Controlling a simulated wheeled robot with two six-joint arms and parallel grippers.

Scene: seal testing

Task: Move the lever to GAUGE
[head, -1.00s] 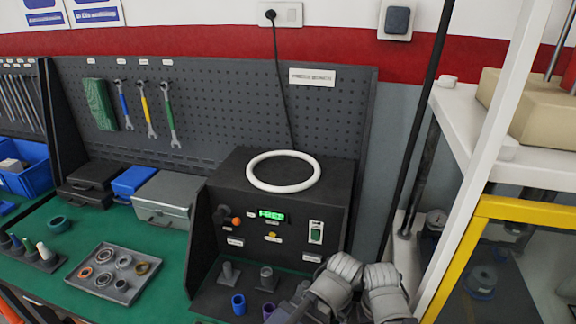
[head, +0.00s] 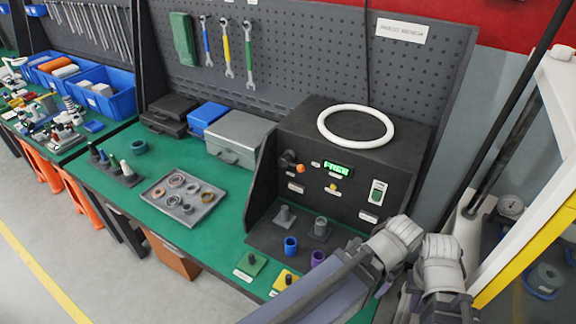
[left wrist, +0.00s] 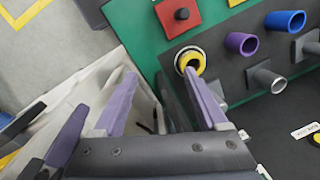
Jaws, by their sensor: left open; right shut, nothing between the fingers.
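The black test box (head: 330,150) stands on the green bench with a lit green display (head: 337,169). A black knob (head: 288,157) and a small orange knob (head: 300,168) sit at the left of its face; I cannot tell which is the lever, and the labels are too small to read. My right gripper (head: 440,285) is at the lower right, shut and empty, its fingers hard to make out. My left gripper (left wrist: 160,75) is open with purple fingers; the right finger is close to a yellow-centred ring (left wrist: 190,62). I cannot tell whether they touch.
A white ring (head: 355,138) lies on the box. A blue cup (head: 290,245), a purple cup (head: 318,258) and grey pegs stand before it. A tray (head: 210,204) of rings is to the left. A white and yellow frame (head: 535,215) stands at the right.

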